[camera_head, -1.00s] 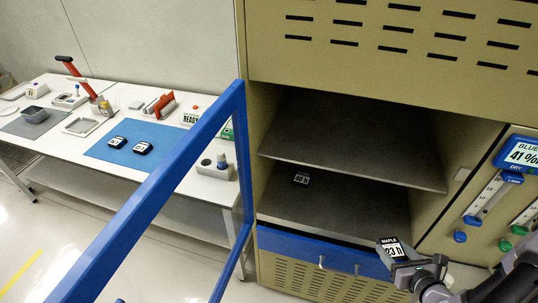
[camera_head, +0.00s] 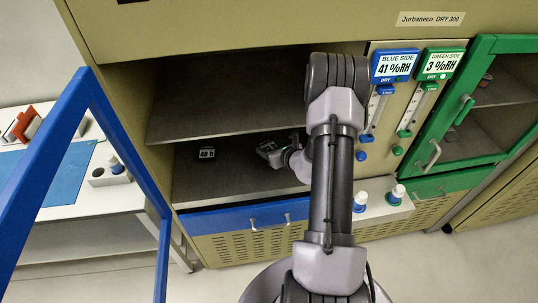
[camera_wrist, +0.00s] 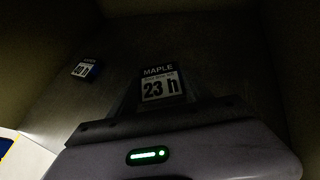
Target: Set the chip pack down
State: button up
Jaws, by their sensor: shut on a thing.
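In the head view the pack (camera_head: 267,147) is inside the open blue side of the dry cabinet, over the lower shelf (camera_head: 232,180). My gripper (camera_head: 279,153) is shut on the pack. My arm reaches in from the front and hides part of the opening. I cannot tell whether the pack touches the shelf.
Another dark pack, labelled 40 h (camera_head: 207,153), lies left of the held one on the same shelf; it also shows in the wrist view (camera_wrist: 84,69). An upper shelf (camera_head: 225,98) hangs above. The blue door frame (camera_head: 110,120) stands open at left. The green door (camera_head: 460,110) is closed.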

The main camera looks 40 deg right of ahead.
jog(key=f+b, duration=0.1)
jog(key=f, duration=0.1)
jog(key=f+b, duration=0.1)
jog(key=shift+w+d+f, duration=0.1)
jog(key=shift+w+f, duration=0.1)
jog(key=shift+f, duration=0.15)
jog(key=shift+r, duration=0.15)
jog(key=o, duration=0.9)
jog(key=shift+f, duration=0.2)
jog(key=o, duration=0.5)
jog(key=shift+c, duration=0.2)
